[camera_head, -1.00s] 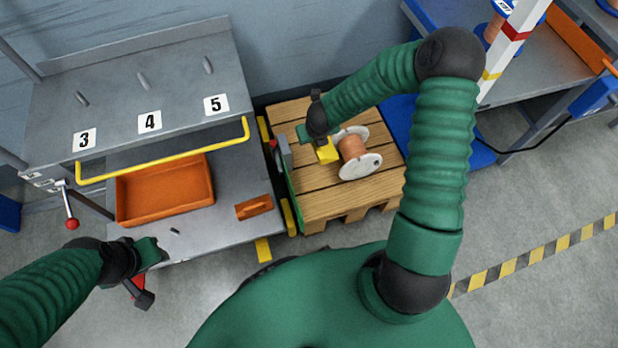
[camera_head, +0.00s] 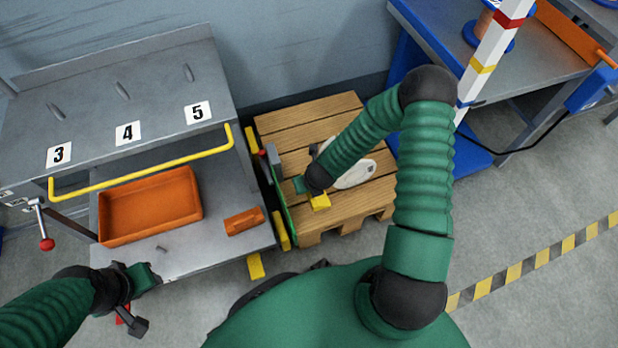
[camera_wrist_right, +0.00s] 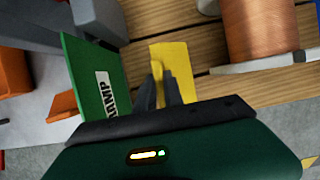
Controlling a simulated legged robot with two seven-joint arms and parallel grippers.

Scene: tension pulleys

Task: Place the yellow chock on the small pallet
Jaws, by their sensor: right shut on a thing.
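The yellow chock (camera_head: 320,202) is in my right gripper (camera_head: 318,194), over the near part of the wooden small pallet (camera_head: 300,125). In the right wrist view the chock (camera_wrist_right: 175,62) sits between the two dark fingers of my right gripper (camera_wrist_right: 162,92), with pallet planks behind it. I cannot tell whether the chock touches the planks. My left gripper (camera_head: 142,278) is at the lower left, by the near edge of the grey bench; its fingers are too unclear to tell open from shut.
A spool with white flanges (camera_head: 356,174) stands on the pallet, partly hidden by my right arm; its copper winding (camera_wrist_right: 262,30) shows in the wrist view. A green panel (camera_wrist_right: 90,80) stands along the pallet's left side. An orange tray (camera_head: 150,206) is on the bench.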

